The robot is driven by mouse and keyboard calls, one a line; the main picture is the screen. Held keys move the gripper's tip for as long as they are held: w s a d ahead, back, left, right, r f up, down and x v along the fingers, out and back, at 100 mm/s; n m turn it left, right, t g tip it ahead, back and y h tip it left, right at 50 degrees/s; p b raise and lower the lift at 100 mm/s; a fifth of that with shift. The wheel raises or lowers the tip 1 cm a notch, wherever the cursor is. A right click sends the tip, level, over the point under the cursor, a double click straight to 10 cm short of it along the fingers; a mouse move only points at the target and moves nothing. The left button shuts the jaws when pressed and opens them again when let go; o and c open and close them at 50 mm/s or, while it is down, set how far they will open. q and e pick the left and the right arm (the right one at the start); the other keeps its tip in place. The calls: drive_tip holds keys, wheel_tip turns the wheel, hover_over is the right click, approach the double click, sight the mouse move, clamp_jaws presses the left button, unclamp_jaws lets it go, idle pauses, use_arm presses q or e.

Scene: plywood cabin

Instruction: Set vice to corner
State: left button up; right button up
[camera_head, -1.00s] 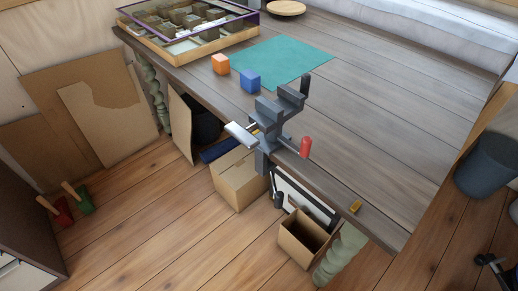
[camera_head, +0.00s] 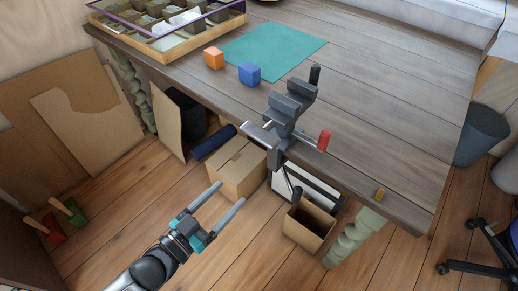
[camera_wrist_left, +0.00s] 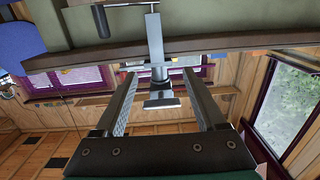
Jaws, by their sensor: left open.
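The grey vice (camera_head: 286,112) sits clamped upright on the table's front edge. The table corner (camera_head: 427,229) is at lower right. My right gripper is not in view.
A small yellow piece (camera_head: 378,194) lies near the corner. An orange cube (camera_head: 213,57), a blue cube (camera_head: 249,73) and a green mat (camera_head: 273,47) are behind the vice. Cardboard boxes (camera_head: 238,170) (camera_head: 308,224) stand beneath the edge. The tabletop right of the vice is mostly clear.

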use_arm(q)
drive_tip(key=r, duration=0.1)
drive_tip(key=b, duration=0.2)
approach(269, 154)
drive_tip(key=shift+h, duration=0.3)
drive_tip(key=shift+s+d+r+b+x, duration=0.1)
drive_tip(key=shift+r+b+x, duration=0.25)
drive_tip(key=shift+x, duration=1.05)
drive_tip(key=shift+s+d+r+b+x, duration=0.1)
drive_tip(key=shift+r+b+x, duration=0.2)
drive_tip(key=shift+x, duration=1.1)
drive_tip(key=shift+d+r+b+x, duration=0.1)
drive_tip(key=shift+r+b+x, duration=0.25)
drive_tip(key=shift+x, duration=1.1)
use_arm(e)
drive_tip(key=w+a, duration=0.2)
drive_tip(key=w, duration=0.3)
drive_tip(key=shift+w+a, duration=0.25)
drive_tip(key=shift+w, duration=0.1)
use_arm(q)
clamp_jaws()
